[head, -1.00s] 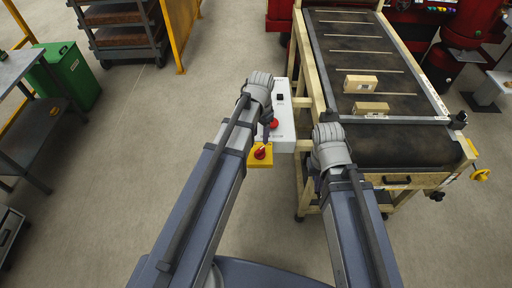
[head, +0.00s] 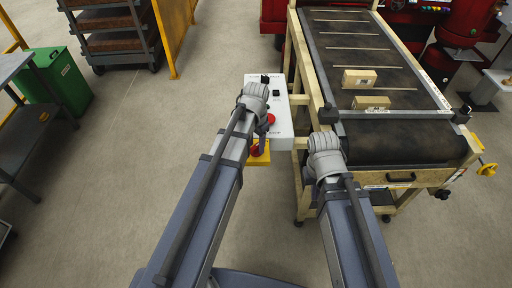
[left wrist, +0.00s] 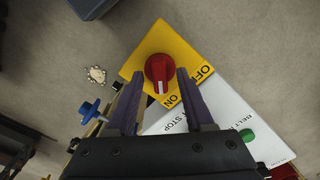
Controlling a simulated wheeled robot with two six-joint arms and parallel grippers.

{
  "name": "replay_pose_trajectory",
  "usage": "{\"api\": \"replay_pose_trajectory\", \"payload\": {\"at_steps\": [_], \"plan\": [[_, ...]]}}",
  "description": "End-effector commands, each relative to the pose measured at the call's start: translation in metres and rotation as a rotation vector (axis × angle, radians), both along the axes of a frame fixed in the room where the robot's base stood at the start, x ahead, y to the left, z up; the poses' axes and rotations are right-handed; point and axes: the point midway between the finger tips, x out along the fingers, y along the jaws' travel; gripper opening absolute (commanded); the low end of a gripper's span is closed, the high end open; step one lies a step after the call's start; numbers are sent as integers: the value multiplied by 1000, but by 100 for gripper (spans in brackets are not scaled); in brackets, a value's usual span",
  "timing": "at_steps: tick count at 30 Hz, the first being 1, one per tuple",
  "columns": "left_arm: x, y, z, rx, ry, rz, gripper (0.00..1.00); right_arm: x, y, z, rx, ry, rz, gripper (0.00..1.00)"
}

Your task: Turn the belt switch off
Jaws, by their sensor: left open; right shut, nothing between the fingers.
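The belt switch is a red rotary knob with a white mark on a yellow plate. In the left wrist view the knob (left wrist: 159,70) sits at and just beyond my left fingertips, and its mark points down toward the ON side. The yellow plate (left wrist: 182,38) shows OFF and ON lettering. In the head view the knob (head: 257,149) is partly hidden by my left gripper (head: 262,137). My left gripper (left wrist: 159,82) is open, its fingers to either side of the knob; contact cannot be told. My right gripper (head: 318,172) is shut and empty by the conveyor's near left corner, mostly hidden by its wrist.
The white control box (head: 283,128) with a red button (head: 270,118) adjoins the yellow plate. A green button (left wrist: 247,136) shows in the left wrist view. A green bin (head: 60,80) stands left; floor between is open.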

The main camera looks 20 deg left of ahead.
Motion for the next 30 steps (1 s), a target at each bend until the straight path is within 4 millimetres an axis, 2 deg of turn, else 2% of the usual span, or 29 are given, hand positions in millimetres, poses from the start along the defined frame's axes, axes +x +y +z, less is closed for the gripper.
{"api": "replay_pose_trajectory", "payload": {"at_steps": [6, 20, 30], "plan": [[0, 0, 1, 0, 0, 0, 51, 0, 0, 1, 0, 0, 0, 0], [0, 0, 1, 0, 0, 0, 0, 0, 0, 1, 0, 0, 0, 0], [0, 0, 1, 0, 0, 0, 0, 0, 0, 1, 0, 0, 0, 0]]}}
